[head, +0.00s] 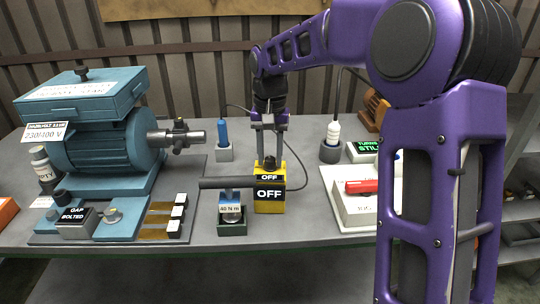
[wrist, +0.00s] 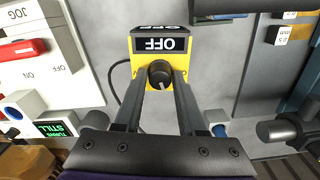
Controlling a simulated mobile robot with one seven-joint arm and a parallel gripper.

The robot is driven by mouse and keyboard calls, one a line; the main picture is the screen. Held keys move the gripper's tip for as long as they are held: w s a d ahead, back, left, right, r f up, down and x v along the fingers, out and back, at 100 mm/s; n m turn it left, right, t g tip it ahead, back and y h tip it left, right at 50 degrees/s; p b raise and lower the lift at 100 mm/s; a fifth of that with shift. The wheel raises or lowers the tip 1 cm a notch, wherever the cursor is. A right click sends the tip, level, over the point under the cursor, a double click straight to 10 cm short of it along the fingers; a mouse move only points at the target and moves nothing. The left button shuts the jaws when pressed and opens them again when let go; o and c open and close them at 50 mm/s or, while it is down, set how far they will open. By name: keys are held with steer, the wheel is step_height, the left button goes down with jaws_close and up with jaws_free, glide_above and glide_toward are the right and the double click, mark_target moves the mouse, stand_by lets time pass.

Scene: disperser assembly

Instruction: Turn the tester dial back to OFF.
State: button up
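The yellow tester (head: 270,205) stands upright in the middle of the bench, with black OFF labels on its front and upper edge. Its round black dial (wrist: 160,74) is on top, with a pale pointer mark toward the bottom of the wrist view. The OFF label (wrist: 162,44) appears upside down there. My gripper (head: 269,155) points straight down over the tester. Its two fingers are apart, one on each side of the dial, and hold nothing that I can see. I cannot tell whether the fingertips touch the dial.
A blue motor unit (head: 105,150) stands at left. A dark horizontal cylinder (head: 225,183) lies left of the tester, above a small labelled holder (head: 231,213). A white box with a red switch (head: 362,187) and a green-lettered TURNS STILL sign (head: 364,151) are at right. A black cable curves behind the tester.

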jaws_close()
steer(key=shift+r+n+p, duration=0.15)
steer(key=shift+n+p, duration=0.15)
steer(key=shift+p, duration=0.15)
steer(key=n+p, duration=0.3)
steer(key=shift+n, duration=0.4)
steer(key=n+p, duration=0.3)
steer(key=n, duration=0.2)
steer(key=shift+n+p, duration=0.3)
steer(key=shift+n, duration=0.1)
steer(key=o, duration=0.7)
jaws_free()
steer(key=shift+o, duration=0.2)
